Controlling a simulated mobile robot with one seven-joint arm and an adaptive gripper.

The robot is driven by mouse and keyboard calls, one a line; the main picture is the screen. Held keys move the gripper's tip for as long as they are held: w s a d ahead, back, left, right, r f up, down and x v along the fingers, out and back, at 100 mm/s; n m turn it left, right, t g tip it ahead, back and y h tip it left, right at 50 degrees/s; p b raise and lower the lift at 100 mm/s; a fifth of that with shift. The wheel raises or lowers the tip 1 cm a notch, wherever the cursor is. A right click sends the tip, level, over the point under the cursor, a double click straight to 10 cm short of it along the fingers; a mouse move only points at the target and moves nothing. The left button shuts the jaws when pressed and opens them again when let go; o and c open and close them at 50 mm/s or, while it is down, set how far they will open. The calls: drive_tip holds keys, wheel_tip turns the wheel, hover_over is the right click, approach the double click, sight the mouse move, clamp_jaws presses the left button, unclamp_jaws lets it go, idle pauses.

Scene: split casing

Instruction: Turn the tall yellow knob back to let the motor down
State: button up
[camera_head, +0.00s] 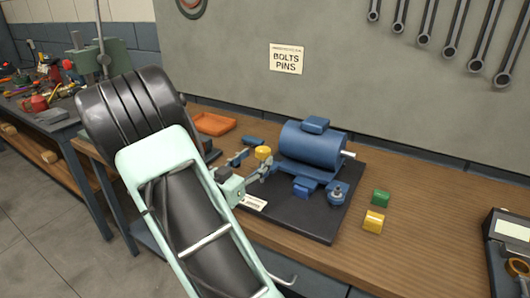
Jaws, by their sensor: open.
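The blue motor (312,146) lies on its side on a black base plate (318,222), with a pale shaft pointing right. The yellow knob (263,152) stands just left of the motor. My gripper (266,168) is open, with its fingers close to the knob, just below it in the picture. I cannot tell whether the fingers touch the knob or stand around it. My arm hides the left part of the base plate, and the fingers hide what is under the knob.
A yellow block (373,221) and a green block (380,198) sit on the wooden bench (435,205) right of the plate. An orange tray (212,123) stands behind my arm. A meter-like device (508,250) is at the far right. Wrenches hang on the wall.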

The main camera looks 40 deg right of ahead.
sight(259, 156)
drive_tip(key=x, duration=0.5)
drive_tip(key=shift+d, duration=0.15)
drive_tip(key=c, duration=1.2)
